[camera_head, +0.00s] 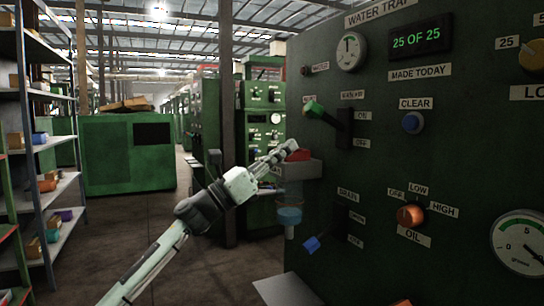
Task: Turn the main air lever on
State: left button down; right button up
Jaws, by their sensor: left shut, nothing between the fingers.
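The main air lever has a green grip (315,109) and a black mount (344,128) on the dark green panel. Its label above is small and hard to read. The ON label (362,116) is beside the upper part of the mount and the OFF label (361,143) is beside the lower part. The grip sticks out to the left, near the height of ON. My left gripper (288,149) is shut and empty, below and left of the grip, apart from it in the picture. My right gripper is not in view.
A grey tray (305,169) with a red item (299,155) juts from the panel by my left fingers. Below are a blue-banded cup (289,215) and a blue drain lever (312,243). Shelves (40,140) stand at left. The aisle floor is open.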

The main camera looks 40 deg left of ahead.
pick_arm(q)
jog(key=shift+s+a+r, duration=0.15)
jog(key=shift+s+a, duration=0.2)
jog(key=shift+s, duration=0.4)
jog(key=shift+s+a+r, duration=0.1)
jog(key=shift+s+a, duration=0.2)
jog(key=shift+s, duration=0.45)
